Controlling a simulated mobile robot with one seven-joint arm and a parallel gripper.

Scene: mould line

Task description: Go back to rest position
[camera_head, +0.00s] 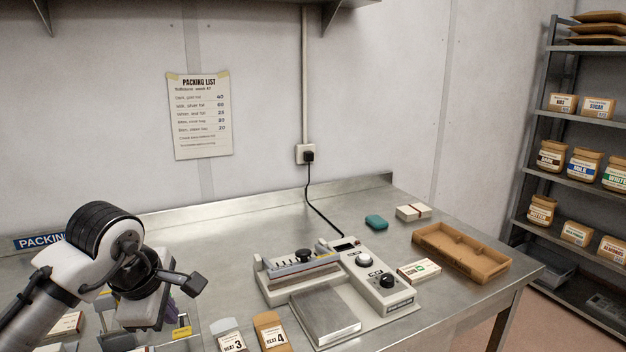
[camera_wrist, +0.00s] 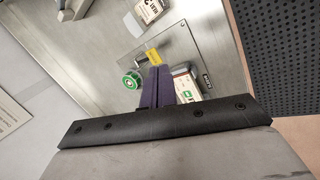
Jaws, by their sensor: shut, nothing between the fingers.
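My arm reaches in from the left in the camera_head view, over the left part of the steel bench (camera_head: 235,225). My gripper's dark purple fingers show in the camera_wrist view (camera_wrist: 158,72), closed together with nothing between them. They point down toward the bench. In the camera_head view my own wrist hides most of the gripper. Under it in the camera_wrist view are a clear plate (camera_wrist: 165,48) with a yellow label, a green-rimmed round roll (camera_wrist: 132,79) and a small labelled box (camera_wrist: 187,92). I cannot tell how high the fingers are above them.
A sealing machine (camera_head: 372,262) stands mid-bench, with packets marked 3 (camera_head: 229,337) and 4 (camera_head: 271,332) beside it. Shelves (camera_head: 580,114) stand at far right.

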